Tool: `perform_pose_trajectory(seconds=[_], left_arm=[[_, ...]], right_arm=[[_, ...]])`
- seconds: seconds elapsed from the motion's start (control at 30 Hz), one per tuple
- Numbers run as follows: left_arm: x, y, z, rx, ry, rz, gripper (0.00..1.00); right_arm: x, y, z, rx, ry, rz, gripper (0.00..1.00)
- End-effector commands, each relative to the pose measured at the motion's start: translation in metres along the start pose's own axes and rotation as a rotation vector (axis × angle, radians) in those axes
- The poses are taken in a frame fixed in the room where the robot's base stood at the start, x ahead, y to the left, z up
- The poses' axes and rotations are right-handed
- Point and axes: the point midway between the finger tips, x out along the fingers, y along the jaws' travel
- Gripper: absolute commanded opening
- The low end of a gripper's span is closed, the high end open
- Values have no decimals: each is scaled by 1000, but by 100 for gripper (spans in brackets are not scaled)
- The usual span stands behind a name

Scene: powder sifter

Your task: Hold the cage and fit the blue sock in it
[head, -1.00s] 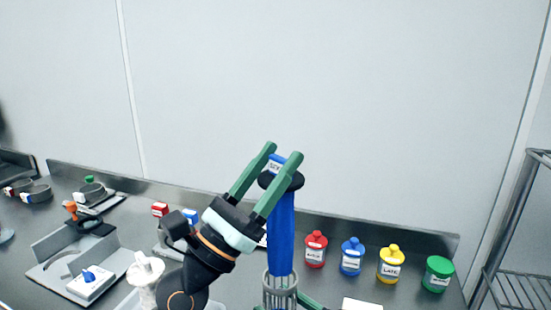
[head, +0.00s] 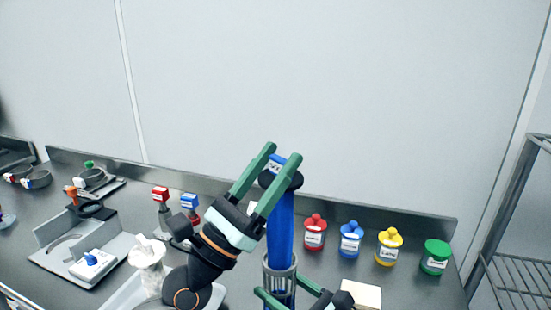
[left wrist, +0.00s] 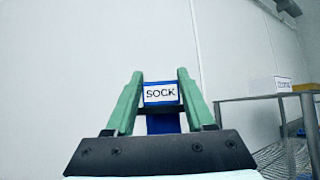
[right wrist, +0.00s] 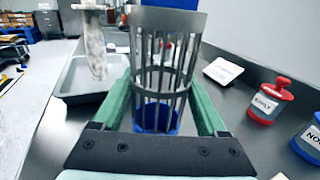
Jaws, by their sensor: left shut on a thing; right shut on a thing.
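My left gripper (head: 283,153) is shut on this cap; the label also shows in the left wrist view (left wrist: 161,93). The grey barred cage (head: 279,264) stands upright below, and my right gripper (head: 284,292) is shut on it. Whether that blue is the sock's end I cannot tell.
Red (head: 314,235), blue (head: 350,242), yellow (head: 389,248) and green (head: 436,258) jars stand on the counter to the right. A wire rack (head: 510,250) stands at far right.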

Motion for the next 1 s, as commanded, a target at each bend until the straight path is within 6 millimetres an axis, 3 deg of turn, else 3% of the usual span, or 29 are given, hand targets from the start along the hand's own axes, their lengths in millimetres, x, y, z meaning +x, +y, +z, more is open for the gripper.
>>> perform_pose_trajectory(seconds=[1.0], left_arm=[[-20,0,-22,0,-2,0,0]], right_arm=[[0,0,0,0,0,0,13]])
